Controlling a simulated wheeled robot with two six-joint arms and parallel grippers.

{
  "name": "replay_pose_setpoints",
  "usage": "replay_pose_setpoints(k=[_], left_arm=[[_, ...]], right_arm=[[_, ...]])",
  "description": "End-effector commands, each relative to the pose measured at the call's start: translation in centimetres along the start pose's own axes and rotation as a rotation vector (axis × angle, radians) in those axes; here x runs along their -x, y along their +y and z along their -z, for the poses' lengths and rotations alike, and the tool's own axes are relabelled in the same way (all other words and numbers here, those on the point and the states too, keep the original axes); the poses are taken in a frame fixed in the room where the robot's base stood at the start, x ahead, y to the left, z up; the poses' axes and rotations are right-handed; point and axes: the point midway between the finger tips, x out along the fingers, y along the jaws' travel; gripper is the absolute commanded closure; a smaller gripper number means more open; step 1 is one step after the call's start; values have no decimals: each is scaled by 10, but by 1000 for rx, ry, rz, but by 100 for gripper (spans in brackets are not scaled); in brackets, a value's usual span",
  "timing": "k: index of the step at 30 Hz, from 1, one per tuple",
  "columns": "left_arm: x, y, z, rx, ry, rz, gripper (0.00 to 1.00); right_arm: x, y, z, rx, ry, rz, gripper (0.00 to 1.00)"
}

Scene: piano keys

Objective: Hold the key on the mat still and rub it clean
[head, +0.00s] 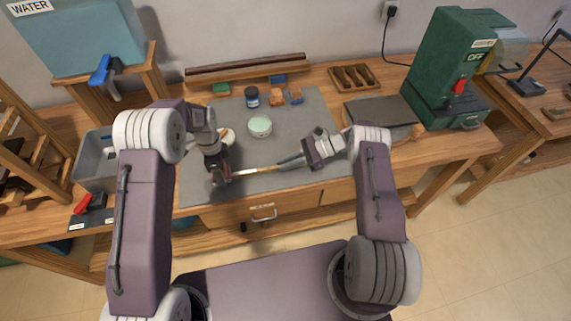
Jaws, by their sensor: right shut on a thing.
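The key (257,170), a long thin stick of pale wood, lies near the front edge of the grey mat (302,122). My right gripper (288,163) comes in from the right and is shut on the key's right end. My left gripper (220,176) is low over the key's left end, with a small red bit showing at its tips. Its arm and wrist hide much of that end, so I cannot tell whether its jaws are shut or hold anything.
A round tin with a pale green top (260,126), a dark blue jar (252,97) and small blocks (277,97) stand at the mat's back. A green machine (452,70) stands at the right. A grey bin (93,160) is at the left. The mat's middle right is clear.

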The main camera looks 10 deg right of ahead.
Motion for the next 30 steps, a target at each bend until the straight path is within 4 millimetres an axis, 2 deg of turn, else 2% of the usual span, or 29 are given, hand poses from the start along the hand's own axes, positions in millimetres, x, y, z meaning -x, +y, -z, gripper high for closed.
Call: replay_pose_setpoints(k=[7,16,24,30], left_arm=[[0,1,6,-1,0,-2,77],[2,1,27,0,0,-1,77],[0,0,25,1,0,-1,77],[2,0,9,3,-1,-1,77]], right_arm=[[0,0,0,0,-1,0,100],[0,0,0,0,0,0,100],[0,0,0,0,0,1,100],[0,0,0,0,0,1,100]])
